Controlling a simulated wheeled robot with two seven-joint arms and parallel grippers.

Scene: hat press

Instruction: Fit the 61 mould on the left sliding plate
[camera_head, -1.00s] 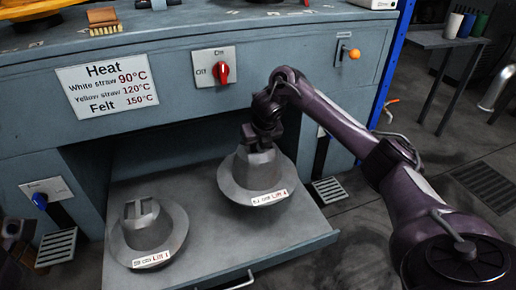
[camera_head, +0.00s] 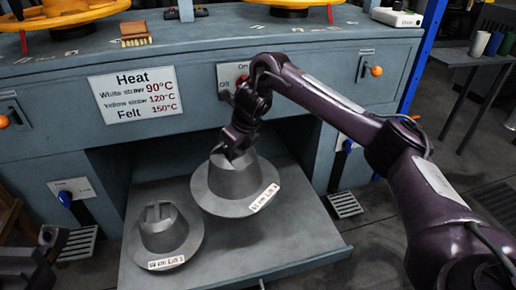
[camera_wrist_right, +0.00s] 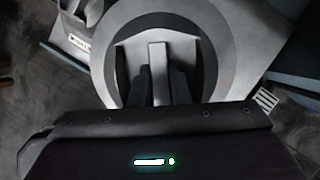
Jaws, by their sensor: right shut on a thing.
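The larger grey hat mould (camera_head: 236,181) has a wide round brim and a white label that seems to read 61 cm. My right gripper (camera_head: 235,150) is shut on the grip bar at its top, which shows between the fingers in the right wrist view (camera_wrist_right: 158,65). The mould looks raised a little above the grey pull-out plate (camera_head: 255,258), with a shadow below.
The press front carries a heat sign (camera_head: 135,93), a red switch (camera_head: 242,80) and levers with orange knobs (camera_head: 376,71). Blue-handled levers flank the plate opening. The plate's front right is bare. A brush (camera_head: 135,40) lies on the top.

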